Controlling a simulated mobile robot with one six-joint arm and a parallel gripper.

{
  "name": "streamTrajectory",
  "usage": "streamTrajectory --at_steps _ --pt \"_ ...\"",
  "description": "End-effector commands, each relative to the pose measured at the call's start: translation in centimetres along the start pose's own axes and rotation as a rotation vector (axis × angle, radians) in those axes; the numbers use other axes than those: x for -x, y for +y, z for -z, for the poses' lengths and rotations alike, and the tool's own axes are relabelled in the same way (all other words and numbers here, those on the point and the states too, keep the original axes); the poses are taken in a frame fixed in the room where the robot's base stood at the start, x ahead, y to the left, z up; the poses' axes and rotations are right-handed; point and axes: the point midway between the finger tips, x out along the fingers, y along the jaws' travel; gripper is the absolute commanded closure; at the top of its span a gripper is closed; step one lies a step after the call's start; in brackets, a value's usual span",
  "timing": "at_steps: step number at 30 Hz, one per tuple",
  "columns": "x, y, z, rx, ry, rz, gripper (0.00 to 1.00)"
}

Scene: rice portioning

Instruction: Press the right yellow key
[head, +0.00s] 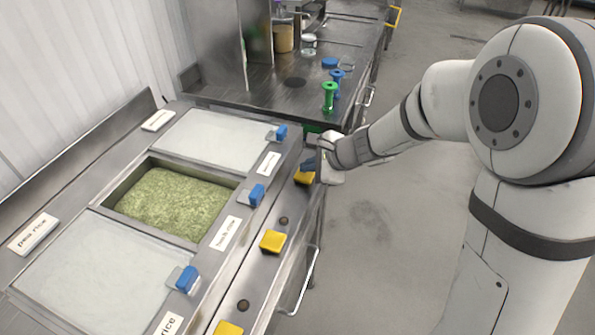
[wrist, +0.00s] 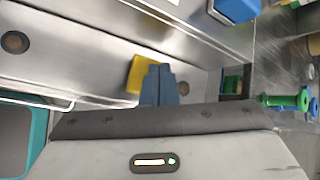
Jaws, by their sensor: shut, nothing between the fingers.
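Three yellow keys sit along the front ledge of the steel counter in the head view: a far one (head: 304,178), a middle one (head: 272,241) and a near one (head: 228,328), cut by the frame edge. My gripper (head: 308,164) is at the far key, its dark fingers close together just beyond it. In the wrist view my gripper (wrist: 160,68) is shut and empty, and its fingers partly cover a yellow key (wrist: 137,75). I cannot tell whether the fingertips touch the key.
A bin of green rice (head: 172,204) lies between two lidded bins (head: 95,270) with blue handles (head: 257,195). Green (head: 329,97) and blue (head: 337,82) tools stand on the far table. A rail handle (head: 307,285) juts from the counter front. The floor at right is clear.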

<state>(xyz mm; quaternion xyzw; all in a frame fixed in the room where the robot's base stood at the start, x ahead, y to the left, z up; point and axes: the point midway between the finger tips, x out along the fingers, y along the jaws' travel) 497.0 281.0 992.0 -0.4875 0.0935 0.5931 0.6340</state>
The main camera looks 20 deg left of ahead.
Motion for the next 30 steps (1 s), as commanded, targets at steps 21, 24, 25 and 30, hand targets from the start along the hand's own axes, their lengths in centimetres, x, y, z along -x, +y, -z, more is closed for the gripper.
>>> streamTrajectory --at_steps 21,24,25,30 --pt "-0.5 0.44 0.41 -0.001 0.0 0.001 1.0" --pt "-0.64 0.58 0.51 -0.001 0.0 0.001 1.0" --pt "-0.65 0.59 0.51 -0.001 0.0 0.0 1.0" --pt "-0.57 0.56 0.46 -0.001 0.001 0.0 1.0"
